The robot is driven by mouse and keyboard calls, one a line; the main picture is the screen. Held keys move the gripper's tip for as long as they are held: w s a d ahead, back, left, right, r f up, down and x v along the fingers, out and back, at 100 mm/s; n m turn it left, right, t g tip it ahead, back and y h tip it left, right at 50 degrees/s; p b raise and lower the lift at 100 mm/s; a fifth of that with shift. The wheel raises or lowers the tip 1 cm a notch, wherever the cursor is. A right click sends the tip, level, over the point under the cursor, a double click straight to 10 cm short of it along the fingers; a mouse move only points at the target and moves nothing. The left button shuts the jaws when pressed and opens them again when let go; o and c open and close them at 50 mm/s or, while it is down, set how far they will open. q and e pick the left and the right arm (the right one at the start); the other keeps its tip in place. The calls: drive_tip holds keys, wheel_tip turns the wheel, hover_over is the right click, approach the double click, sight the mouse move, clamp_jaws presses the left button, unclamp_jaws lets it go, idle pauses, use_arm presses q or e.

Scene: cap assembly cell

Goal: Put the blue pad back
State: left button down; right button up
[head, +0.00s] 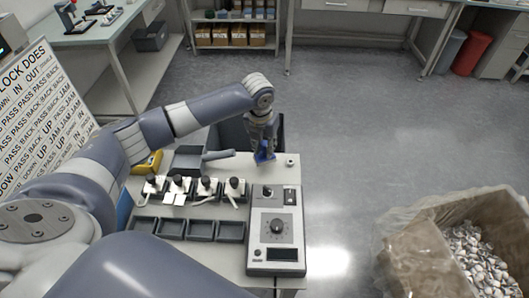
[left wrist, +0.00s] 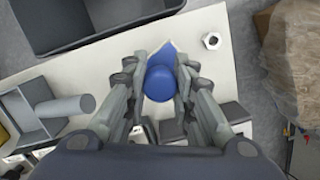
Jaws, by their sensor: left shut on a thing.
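The blue pad (left wrist: 160,82) shows in the left wrist view between the fingers of my left gripper (left wrist: 160,88). It has a round blue knob on top and a pointed blue corner sticking out beyond the fingers. My left gripper (head: 264,148) is shut on it. In the head view the blue pad (head: 262,156) shows below the fingers, over the far right part of the table (head: 254,172). I cannot tell whether the pad touches the table top. My right gripper is not in view.
A control box (head: 277,225) with a dial stands at the table's right. Several small fixtures and dark trays (head: 231,231) line the left. A grey tray (head: 187,160) with a cylinder lies behind them. A nut (left wrist: 212,41) sits right of the pad. A lined bin (head: 415,247) stands right.

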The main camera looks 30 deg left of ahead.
sight(265, 155)
use_arm(q)
wheel_tip(265, 155, down, 3)
drive_tip(key=shift+f+p, duration=0.1)
drive_tip(key=shift+p, duration=0.2)
drive_tip(key=shift+f, duration=0.15)
drive_tip(key=shift+f, duration=0.1)
drive_tip(key=c, duration=1.3)
unclamp_jaws()
drive_tip(key=shift+c, duration=0.2)
